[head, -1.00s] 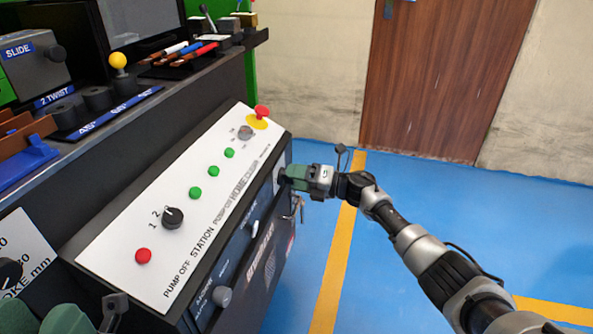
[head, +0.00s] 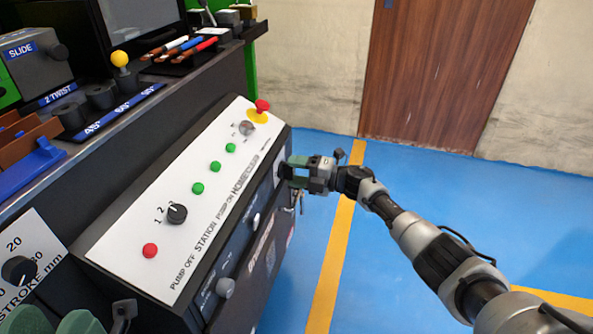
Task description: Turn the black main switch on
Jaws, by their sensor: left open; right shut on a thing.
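The black main switch (head: 287,171) is on the narrow end face of the control console, at its right side, mostly hidden by my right gripper. My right gripper (head: 293,171) has its green fingers against that end face, one above the other, shut on the switch. The switch's exact angle cannot be read from here. My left gripper (head: 62,321) shows only in part at the bottom left corner, with green fingers, open and away from the switch.
The sloped white panel (head: 180,215) carries green buttons, a red button (head: 150,250), a black selector (head: 177,213) and a red emergency stop (head: 262,106). Keys (head: 299,200) hang below my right gripper. Blue floor on the right is clear up to the wooden door (head: 440,70).

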